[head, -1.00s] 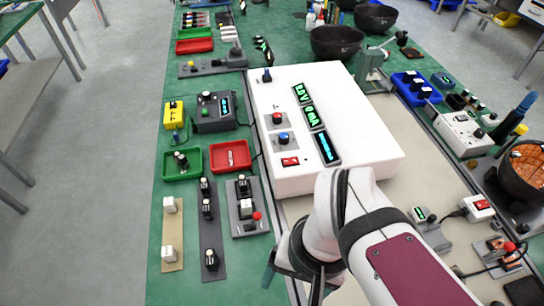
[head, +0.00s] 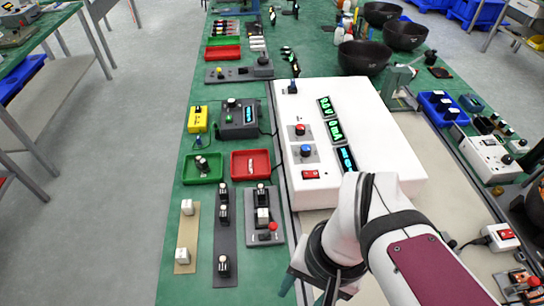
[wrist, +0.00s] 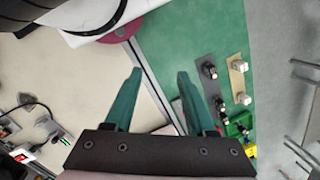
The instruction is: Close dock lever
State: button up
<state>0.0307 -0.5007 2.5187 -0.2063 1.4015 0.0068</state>
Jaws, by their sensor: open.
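A grey dock plate (head: 280,239) lies on the green bench top, left of the large white instrument in the head view. It carries a black and white module (head: 263,215) and a small lever with a red knob (head: 272,226). I take this to be the dock lever; whether it is open or closed I cannot tell. My gripper (head: 308,288) is to the right and nearer the camera than the dock, apart from it. In the wrist view my gripper (wrist: 157,76) has its two teal fingers spread, with nothing between them. I cannot make out the lever there.
The white instrument (head: 390,140) stands behind my gripper. A dark strip (head: 226,245) and a beige strip (head: 187,240) with knobs lie left of the dock. Green (head: 203,180) and red (head: 236,175) trays sit beyond. Bare green bench lies in front of the dock.

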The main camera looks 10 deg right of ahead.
jog(key=w, duration=0.2)
jog(key=w+m+g+y, duration=0.1)
jog(key=w, duration=0.1)
jog(key=w+m, duration=0.1)
jog(key=w, duration=0.1)
jog(key=shift+d+r+g+y, duration=0.25)
jog(key=shift+r+g+y, duration=0.05)
jog(key=shift+r, duration=0.1)
jog(key=c, duration=0.4)
jog(key=w+d+m+y, duration=0.1)
jog(key=w, duration=0.1)
jog(key=w+f+m+y, duration=0.1)
jog(key=w, duration=0.2)
jog(key=w+d+f+m+y, duration=0.1)
jog(key=w, duration=0.2)
jog(key=shift+d+f+g, duration=0.15)
jog(key=shift+d+g, duration=0.15)
jog(key=shift+g, duration=0.1)
grip_shut()
jog(key=w+d+f+m+t+y, duration=0.1)
jog(key=w+d+f+m+y, duration=0.4)
jog(key=f, duration=0.5)
jog(key=w+d, duration=0.2)
jog(key=w, duration=0.1)
jog(key=shift+w+d+f+t, duration=0.15)
jog(key=shift+d+t, duration=0.15)
